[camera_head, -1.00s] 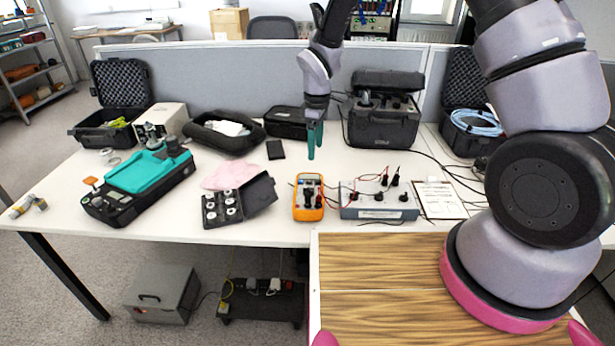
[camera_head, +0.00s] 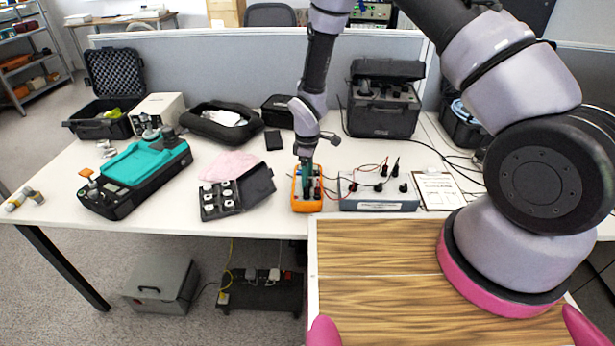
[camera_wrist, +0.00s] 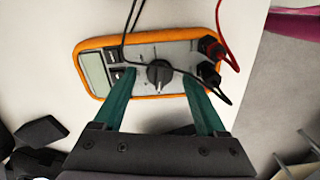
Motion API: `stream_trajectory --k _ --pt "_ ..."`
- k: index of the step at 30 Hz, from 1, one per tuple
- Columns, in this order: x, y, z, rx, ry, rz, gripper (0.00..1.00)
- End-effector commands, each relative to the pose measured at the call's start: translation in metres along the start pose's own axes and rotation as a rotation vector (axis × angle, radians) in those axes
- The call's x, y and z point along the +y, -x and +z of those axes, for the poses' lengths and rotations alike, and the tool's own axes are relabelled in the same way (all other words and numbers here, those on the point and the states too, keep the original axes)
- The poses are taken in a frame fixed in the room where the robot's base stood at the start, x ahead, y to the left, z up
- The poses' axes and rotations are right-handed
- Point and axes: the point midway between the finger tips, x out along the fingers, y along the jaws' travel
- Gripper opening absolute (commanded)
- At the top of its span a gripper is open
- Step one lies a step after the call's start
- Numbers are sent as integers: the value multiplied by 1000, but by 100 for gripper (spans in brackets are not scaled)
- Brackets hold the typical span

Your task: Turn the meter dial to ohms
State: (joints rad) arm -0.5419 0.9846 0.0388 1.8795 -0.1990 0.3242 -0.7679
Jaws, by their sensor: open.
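The orange multimeter (camera_head: 308,205) lies flat near the front edge of the white table. In the wrist view the meter (camera_wrist: 150,92) shows its grey screen at the left, a round black dial (camera_wrist: 159,73) in the middle, and a red and a black lead plugged in at the right. My gripper (camera_head: 306,190) is over the meter in the head view and hides much of its face. In the wrist view my gripper (camera_wrist: 157,90) is open, its two green fingers apart on either side of the dial, with nothing between them gripped. The dial's markings are too small to read.
A grey box with leads (camera_head: 378,204) stands right of the meter. A case of small weights (camera_head: 238,190) stands to its left. Black lead wires (camera_wrist: 128,40) cross the meter's face close to the dial.

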Motion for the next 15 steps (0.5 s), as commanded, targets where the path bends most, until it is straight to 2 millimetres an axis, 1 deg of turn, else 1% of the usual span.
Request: stream_trajectory --k 8,9,11,12,14,15 --pt "0 -2 0 1 0 1 74" --pt "0 -2 0 1 0 1 70" --pt "0 -2 0 1 0 1 47" --pt "0 -2 0 1 0 1 32" --pt "0 -2 0 1 0 1 9" --pt "0 -2 0 1 0 1 0"
